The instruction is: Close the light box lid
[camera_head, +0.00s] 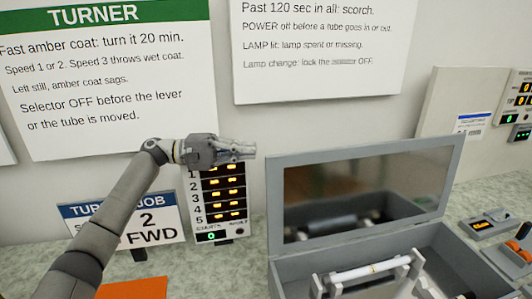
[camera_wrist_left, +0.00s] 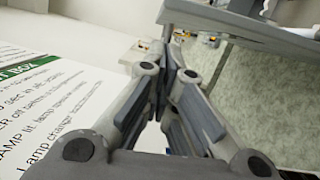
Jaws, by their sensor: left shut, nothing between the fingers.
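The light box (camera_head: 273,270) is a grey open box at the lower right of the head view. Its lid (camera_head: 276,200) stands upright at the back, with a dark mirror-like inner face. Inside the box a white tube (camera_head: 370,269) lies across a holder. My left gripper (camera_head: 252,151) is shut and empty, in the air to the left of the lid's top left corner. In the left wrist view its fingers (camera_wrist_left: 175,75) meet, and a grey edge, which may be the lid, shows at the upper right (camera_wrist_left: 260,30). My right gripper is not in view.
A black panel with amber lights (camera_head: 222,193) stands left of the box. A "TURN JOB 2 FWD" sign (camera_head: 150,220) and an orange mat (camera_head: 135,289) are further left. Small switch units (camera_head: 495,223) sit on the right. Wall posters (camera_head: 110,90) hang behind my arm.

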